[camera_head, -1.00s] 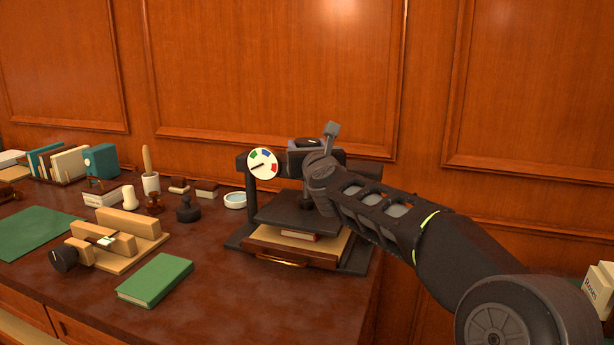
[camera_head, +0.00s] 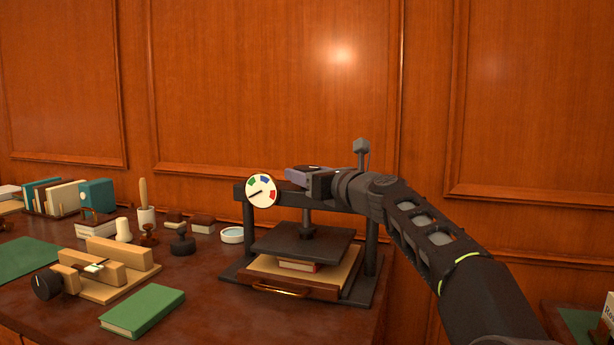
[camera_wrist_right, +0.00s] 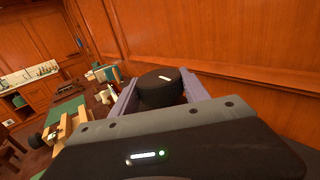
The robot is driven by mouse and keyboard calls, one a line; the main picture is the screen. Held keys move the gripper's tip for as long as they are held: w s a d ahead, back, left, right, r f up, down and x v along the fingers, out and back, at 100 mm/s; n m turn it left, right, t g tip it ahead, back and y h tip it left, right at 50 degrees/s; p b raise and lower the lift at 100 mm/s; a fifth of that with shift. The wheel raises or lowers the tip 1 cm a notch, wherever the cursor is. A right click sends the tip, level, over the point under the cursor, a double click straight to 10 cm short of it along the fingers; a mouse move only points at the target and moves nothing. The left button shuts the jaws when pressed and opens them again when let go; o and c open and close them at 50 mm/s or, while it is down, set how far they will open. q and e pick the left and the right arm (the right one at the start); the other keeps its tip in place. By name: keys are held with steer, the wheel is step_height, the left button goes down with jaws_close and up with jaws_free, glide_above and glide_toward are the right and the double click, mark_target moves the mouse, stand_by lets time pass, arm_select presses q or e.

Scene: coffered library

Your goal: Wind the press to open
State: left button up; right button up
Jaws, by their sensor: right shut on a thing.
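The dark press (camera_head: 370,245) stands on the desk's right part, with a round dial (camera_head: 262,190) on its crossbar. The dial's needle points to the lower left. The flat dark platen (camera_head: 285,240) hangs above a book with a red cover (camera_head: 298,266) on a tan tray (camera_head: 255,264) with a brass handle; a gap shows between platen and book. My right gripper (camera_head: 306,175) is at the top of the press, shut on the black round knob (camera_wrist_right: 160,92). The right wrist view shows this knob, with a white mark, between the two purple fingers. My left gripper is not in view.
A green book (camera_head: 142,312) and a wooden jig with a black knob (camera_head: 112,270) lie left of the press. Stamps, a white dish (camera_head: 232,235) and a book row (camera_head: 55,197) stand behind. A panelled wall rises behind the desk.

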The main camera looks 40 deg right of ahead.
steer(key=o, duration=1.1)
steer(key=s, duration=0.7)
steer(key=shift+s+a+b, duration=0.15)
steer(key=shift+s+b, duration=0.2)
steer(key=shift+s, duration=0.05)
